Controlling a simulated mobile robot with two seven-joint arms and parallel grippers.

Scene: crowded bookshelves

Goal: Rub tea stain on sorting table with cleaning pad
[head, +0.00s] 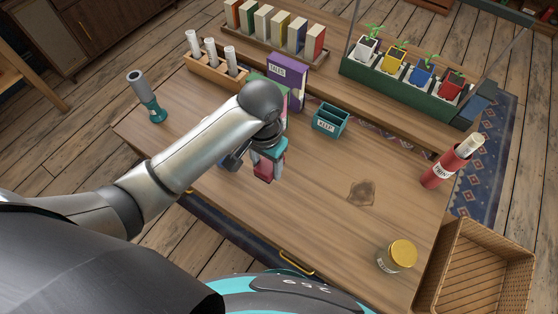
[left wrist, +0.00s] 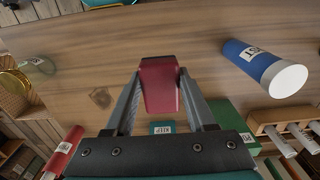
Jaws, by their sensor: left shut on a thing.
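The sorting table (head: 310,215) is a brown wooden top. The tea stain (head: 361,191) is a dark brown patch on its right part; it also shows in the left wrist view (left wrist: 101,97), left of the fingers. My left gripper (head: 265,160) is left of the stain in the head view. It is shut on a dark red block, apparently the cleaning pad (head: 264,172), which shows between the fingers in the left wrist view (left wrist: 159,88). The pad is apart from the stain; whether it touches the table I cannot tell. My right gripper is not in view.
A teal KEEP box (head: 330,121) and purple book (head: 288,78) stand behind the gripper. A yellow-lidded jar (head: 397,257), red tube (head: 450,163) and wicker basket (head: 480,262) lie around the stain's right side. A blue tube (left wrist: 258,65) is near my gripper. The table around the stain is clear.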

